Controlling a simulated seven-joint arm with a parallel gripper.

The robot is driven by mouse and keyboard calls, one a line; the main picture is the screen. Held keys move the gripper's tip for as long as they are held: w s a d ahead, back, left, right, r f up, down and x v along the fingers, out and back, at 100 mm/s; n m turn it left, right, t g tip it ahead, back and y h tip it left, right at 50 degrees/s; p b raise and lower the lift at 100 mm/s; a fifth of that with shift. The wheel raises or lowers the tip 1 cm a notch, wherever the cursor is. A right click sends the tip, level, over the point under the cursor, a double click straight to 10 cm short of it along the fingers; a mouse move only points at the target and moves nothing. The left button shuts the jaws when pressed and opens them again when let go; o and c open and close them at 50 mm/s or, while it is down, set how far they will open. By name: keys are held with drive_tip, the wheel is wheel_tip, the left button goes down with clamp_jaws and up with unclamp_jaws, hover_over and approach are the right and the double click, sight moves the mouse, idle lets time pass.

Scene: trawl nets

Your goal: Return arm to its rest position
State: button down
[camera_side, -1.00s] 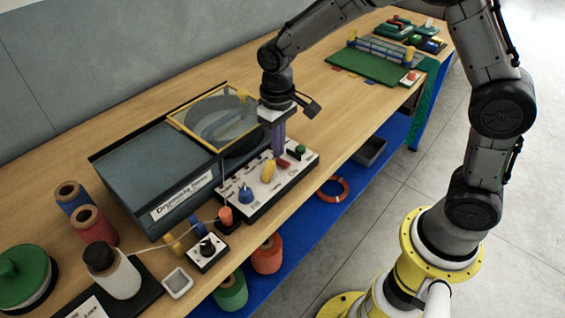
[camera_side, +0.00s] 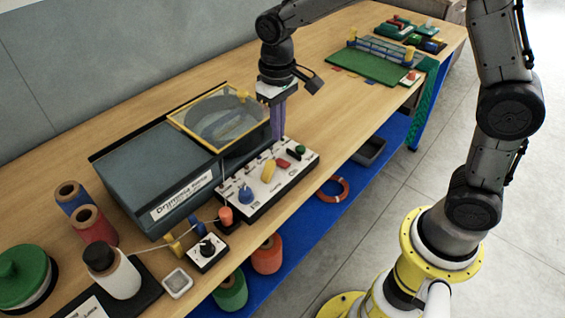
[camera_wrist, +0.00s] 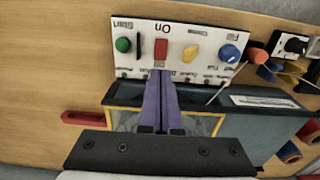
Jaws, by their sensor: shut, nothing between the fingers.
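My gripper (camera_side: 277,133) hangs fingers-down just above the white control panel (camera_side: 257,193), by the yellow-framed round cover of the grey machine (camera_side: 160,172). Its two purple fingers are together and hold nothing. In the wrist view the shut fingers (camera_wrist: 161,84) point towards the panel (camera_wrist: 146,65), with the red switch (camera_wrist: 161,54) straight beyond their tips. A green button (camera_wrist: 123,45), a yellow knob (camera_wrist: 190,53) and a blue knob (camera_wrist: 229,53) sit on the same panel. Whether the fingertips touch anything is hard to tell, but they look clear of the panel.
Thread spools (camera_side: 94,226) and a white bottle-like spool (camera_side: 118,275) stand at the left. A thread runs from there towards an orange post (camera_side: 225,215). A green board (camera_side: 372,66) lies farther back. The wooden bench between board and machine is largely bare.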

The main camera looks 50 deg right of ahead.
drive_tip(key=s+d+r+t, duration=0.45)
drive_tip(key=s+r, duration=0.45)
drive_tip(key=r, duration=0.3)
drive_tip(key=s+d+f+t, duration=0.1)
drive_tip(key=s+d+f, duration=0.1)
drive_tip(key=s, duration=1.1)
drive_tip(key=shift+s+d+f, duration=0.15)
drive_tip(key=shift+s+f, duration=0.1)
drive_tip(key=shift+f, duration=0.25)
